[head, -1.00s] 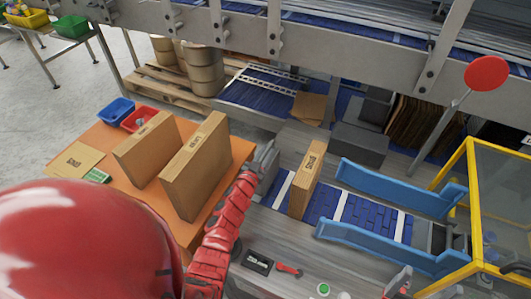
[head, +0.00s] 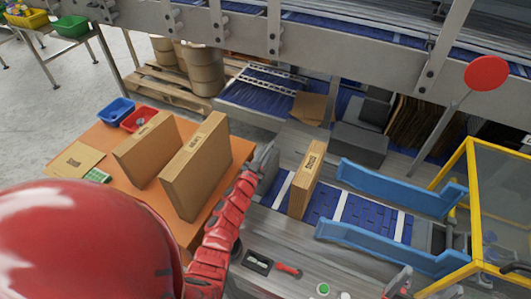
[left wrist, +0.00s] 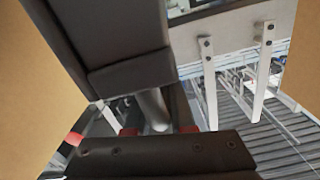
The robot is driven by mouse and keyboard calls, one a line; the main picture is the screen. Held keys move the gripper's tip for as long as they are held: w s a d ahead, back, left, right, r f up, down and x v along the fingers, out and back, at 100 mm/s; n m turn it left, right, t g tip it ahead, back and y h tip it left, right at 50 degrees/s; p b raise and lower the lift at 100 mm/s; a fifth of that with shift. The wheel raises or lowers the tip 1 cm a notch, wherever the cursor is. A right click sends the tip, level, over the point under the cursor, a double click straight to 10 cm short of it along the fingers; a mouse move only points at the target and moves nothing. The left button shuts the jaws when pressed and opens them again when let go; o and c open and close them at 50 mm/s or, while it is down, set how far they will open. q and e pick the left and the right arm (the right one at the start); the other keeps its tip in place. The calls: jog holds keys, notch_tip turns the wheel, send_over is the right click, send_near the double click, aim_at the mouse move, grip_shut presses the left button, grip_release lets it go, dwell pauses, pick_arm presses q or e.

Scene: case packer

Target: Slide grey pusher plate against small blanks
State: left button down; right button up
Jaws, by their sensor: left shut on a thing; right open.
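My left gripper (head: 264,160) is at the end of the red arm, beside the left end of the blue belt. In the left wrist view its dark fingers (left wrist: 155,115) close around a grey rod (left wrist: 157,108); I cannot tell whether this rod belongs to the pusher plate. A grey block (head: 360,145), possibly the pusher plate, sits left of a stack of upright brown blanks (head: 424,122). I cannot tell whether these are the small blanks, or whether block and stack touch. My right gripper (head: 402,282) is open and partly visible at the bottom edge.
Two boxes stand on the orange table (head: 130,190) at left. A yellow-framed guard (head: 472,190) and a red disc (head: 487,74) are at right.

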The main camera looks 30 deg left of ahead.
dwell(0.4)
pick_arm(q)
jog(key=d+b, duration=0.2)
jog(key=d, duration=0.5)
jog(key=shift+w, duration=0.2)
jog(key=shift+d, duration=0.1)
jog(key=c, duration=0.8)
grip_release()
jog(key=shift+s, duration=0.1)
